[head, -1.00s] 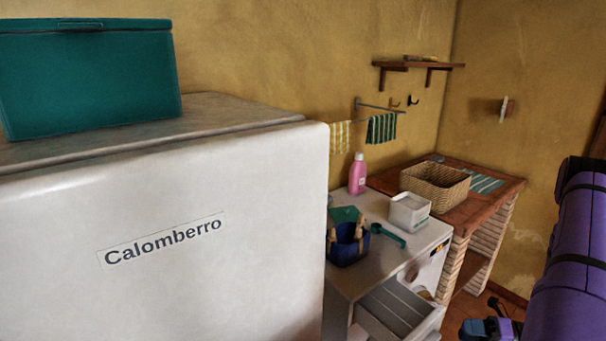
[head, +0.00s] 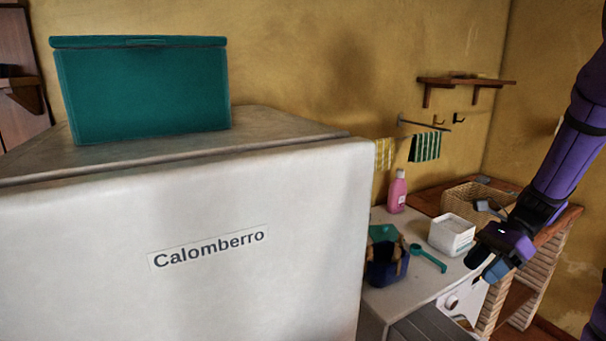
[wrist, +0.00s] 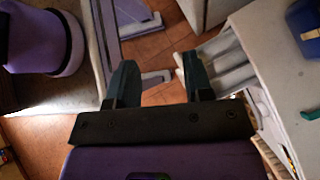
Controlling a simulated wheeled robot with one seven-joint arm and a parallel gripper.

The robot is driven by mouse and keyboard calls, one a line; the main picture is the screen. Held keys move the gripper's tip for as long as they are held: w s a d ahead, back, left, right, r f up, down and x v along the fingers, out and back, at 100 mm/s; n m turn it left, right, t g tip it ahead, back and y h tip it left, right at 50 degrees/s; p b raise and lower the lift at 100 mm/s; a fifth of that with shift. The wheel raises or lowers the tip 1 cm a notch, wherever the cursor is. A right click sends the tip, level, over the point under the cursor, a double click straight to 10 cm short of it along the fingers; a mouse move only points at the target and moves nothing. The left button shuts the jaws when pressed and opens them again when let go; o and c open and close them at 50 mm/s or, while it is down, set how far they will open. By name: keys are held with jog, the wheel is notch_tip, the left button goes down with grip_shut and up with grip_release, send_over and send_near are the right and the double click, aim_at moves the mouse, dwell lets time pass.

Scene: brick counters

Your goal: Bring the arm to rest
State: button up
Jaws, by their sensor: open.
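My gripper (head: 482,268) is at the right of the head view, at the end of my purple arm, in front of the white counter unit. In the wrist view my gripper (wrist: 152,80) has its two dark fingers spread apart with nothing between them. Below the fingers lies the tiled floor (wrist: 155,52). The open drawer (wrist: 222,62) is close to the right finger in the picture, and I cannot tell whether they touch.
A white fridge (head: 200,290) with a teal box (head: 145,95) on top fills the left. On the unit stand a pink bottle (head: 397,190), a white tub (head: 452,234), a blue basket (head: 385,272) and a teal scoop (head: 428,258). A wicker basket (head: 462,196) sits behind.

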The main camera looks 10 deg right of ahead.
jog(key=s+a+r+n+t+h, duration=0.3)
jog(key=s+a+r+n+h, duration=0.1)
jog(key=s+a+r+n, duration=0.3)
jog(key=s+a+r+n+t+h, duration=0.3)
jog(key=s+a+r+n+h, duration=0.2)
jog(key=r+n, duration=0.7)
jog(key=shift+s+a+r+t, duration=0.25)
jog(key=shift+s+a+t, duration=0.05)
jog(key=shift+s+a, duration=0.85)
